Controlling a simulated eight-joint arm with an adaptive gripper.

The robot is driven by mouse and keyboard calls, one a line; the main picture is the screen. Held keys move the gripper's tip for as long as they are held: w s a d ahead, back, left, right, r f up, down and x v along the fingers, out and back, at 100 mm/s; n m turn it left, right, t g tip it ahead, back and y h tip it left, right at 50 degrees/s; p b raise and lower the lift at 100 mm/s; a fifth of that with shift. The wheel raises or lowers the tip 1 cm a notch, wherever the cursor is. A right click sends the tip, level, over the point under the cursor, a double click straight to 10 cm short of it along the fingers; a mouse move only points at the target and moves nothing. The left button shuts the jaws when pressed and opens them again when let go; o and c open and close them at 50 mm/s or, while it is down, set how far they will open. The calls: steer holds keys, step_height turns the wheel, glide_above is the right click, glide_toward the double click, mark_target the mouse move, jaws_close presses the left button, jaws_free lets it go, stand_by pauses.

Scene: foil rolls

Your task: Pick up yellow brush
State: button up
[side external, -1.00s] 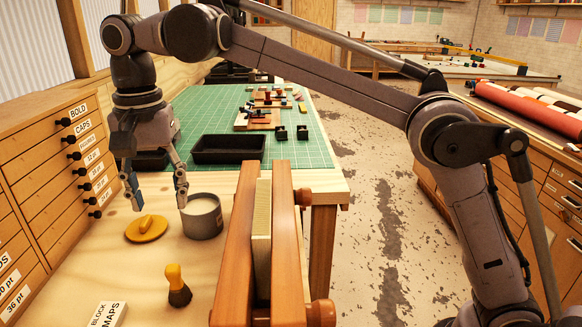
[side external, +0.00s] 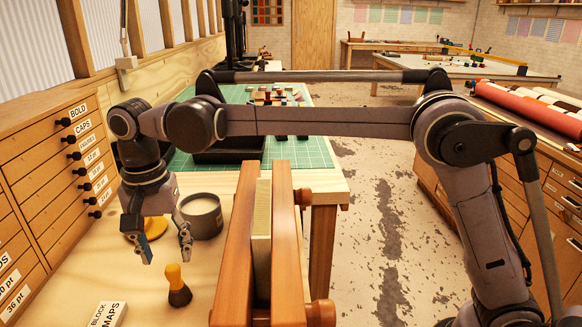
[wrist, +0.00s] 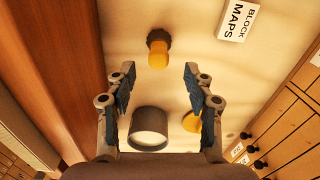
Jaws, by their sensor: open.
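The yellow brush (side external: 177,285) has a yellow handle and a dark bristle end, and it sits on the wooden bench top near the front. In the wrist view the brush (wrist: 158,52) lies just beyond the fingertips, roughly between their lines. My gripper (side external: 166,258) is open and empty, pointing down, above and slightly behind the brush. In the wrist view my gripper (wrist: 157,70) shows both blue-padded fingers spread wide. Nothing hides the brush in either view.
A grey can (side external: 203,216) stands behind my gripper, with a round yellow object (side external: 154,228) partly hidden by the fingers. A wooden press (side external: 237,245) rises right of the brush. A "BLOCK MAPS" box (side external: 108,315) lies in front. Drawers (side external: 50,190) line the left.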

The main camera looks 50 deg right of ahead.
mark_target(172, 268)
steer(key=shift+d+f, duration=0.1)
steer(key=shift+f, duration=2.9)
jaws_close()
